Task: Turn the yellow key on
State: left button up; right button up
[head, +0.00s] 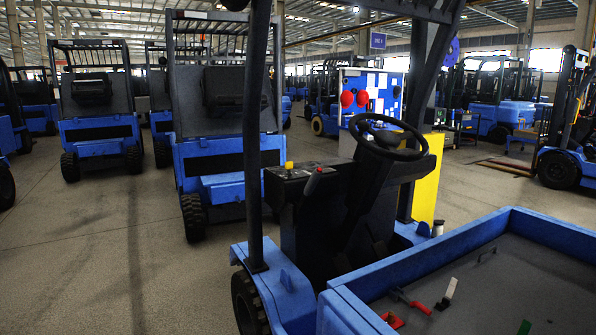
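A small yellow key (289,165) stands on top of the black console (300,180) of the nearest blue forklift, left of the steering wheel (389,137). The key is too small to tell which way it is turned. A red-tipped lever or handle (317,170) rises from the console just to the right of the key. Neither of my grippers shows in the head view.
A dark post (256,140) of the forklift's frame stands left of the key. A blue-walled bed (455,243) at lower right holds loose red, white and green items. Other blue forklifts (97,100) stand behind. Open floor (90,260) lies at left.

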aim_at(289, 165)
jog(key=i+j+z, duration=0.1)
jog(key=z, duration=0.3)
jog(key=i+j+z, duration=0.1)
jog(key=z, duration=0.3)
jog(key=j+z, duration=0.4)
jog(key=i+l, duration=0.05)
jog(key=l, duration=0.05)
